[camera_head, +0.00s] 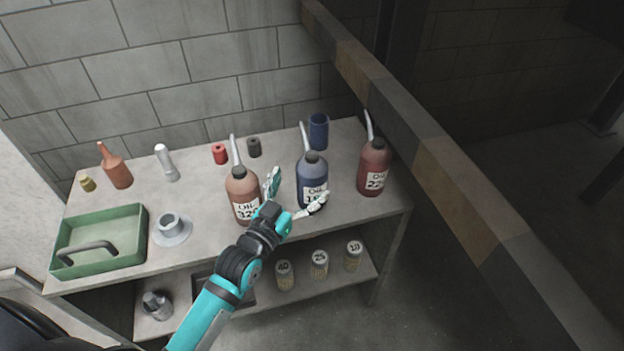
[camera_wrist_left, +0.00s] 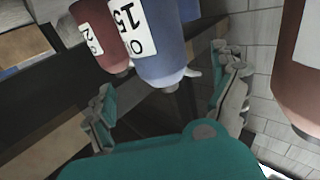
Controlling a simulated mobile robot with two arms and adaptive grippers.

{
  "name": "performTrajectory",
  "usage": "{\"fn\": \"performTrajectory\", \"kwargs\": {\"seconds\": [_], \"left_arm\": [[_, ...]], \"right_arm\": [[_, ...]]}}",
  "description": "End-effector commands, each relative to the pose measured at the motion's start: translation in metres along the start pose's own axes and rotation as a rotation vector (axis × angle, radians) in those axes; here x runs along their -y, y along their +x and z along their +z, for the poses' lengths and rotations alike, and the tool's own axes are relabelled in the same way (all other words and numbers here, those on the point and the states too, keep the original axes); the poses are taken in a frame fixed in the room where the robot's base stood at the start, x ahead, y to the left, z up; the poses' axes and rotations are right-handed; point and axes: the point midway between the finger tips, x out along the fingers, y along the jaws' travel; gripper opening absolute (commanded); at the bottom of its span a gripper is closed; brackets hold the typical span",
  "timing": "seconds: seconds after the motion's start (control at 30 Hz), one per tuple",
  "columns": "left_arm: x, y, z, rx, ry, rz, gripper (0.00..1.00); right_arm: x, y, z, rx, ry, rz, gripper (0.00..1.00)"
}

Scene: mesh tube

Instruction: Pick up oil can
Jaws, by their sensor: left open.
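Three oil cans with bent spouts stand upright on the bench top: an orange-brown one (camera_head: 242,187) marked 320, a blue one (camera_head: 312,172) marked 15, and a dark red one (camera_head: 374,165) whose number starts with 2. My left gripper (camera_head: 295,190) is open at the front of the blue can, one finger on each side of its lower body. Its left finger lies between the brown and blue cans. In the left wrist view, upside down, the blue can (camera_wrist_left: 157,40) shows between the open fingers, the red can (camera_wrist_left: 100,35) behind it, the brown can (camera_wrist_left: 298,85) at right. Contact cannot be told.
The bench (camera_head: 345,205) holds a green tray (camera_head: 140,225), a flanged grey part (camera_head: 170,228), an orange bottle (camera_head: 115,168), a blue cup (camera_head: 318,130) and small cylinders. Numbered jars (camera_head: 319,265) stand on the lower shelf. A striped beam (camera_head: 440,165) runs close to the bench's right.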

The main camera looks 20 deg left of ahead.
Motion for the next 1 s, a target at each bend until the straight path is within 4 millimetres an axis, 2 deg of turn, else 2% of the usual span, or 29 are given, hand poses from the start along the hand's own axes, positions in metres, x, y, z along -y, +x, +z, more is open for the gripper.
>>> {"fn": "performTrajectory", "kwargs": {"seconds": [0.27,0.5,0.63,0.83,1.0], "left_arm": [[0.000,0.022,0.000,-0.001,0.000,0.000,0.96],[0.001,0.057,0.000,-0.001,-0.001,0.001,0.96],[0.001,0.065,0.001,0.000,-0.001,0.000,0.96],[0.001,0.065,0.001,0.001,-0.001,0.000,0.96],[0.002,0.064,0.001,0.001,0.000,0.000,0.73]], "right_arm": [[-0.003,-0.001,0.001,0.001,0.000,0.004,1.00],[-0.004,-0.003,0.001,0.001,0.000,0.005,1.00],[-0.004,-0.003,0.001,0.001,0.000,0.005,1.00],[-0.004,-0.003,0.001,0.001,0.000,0.005,1.00],[-0.004,-0.003,0.001,0.001,0.000,0.005,1.00]]}}
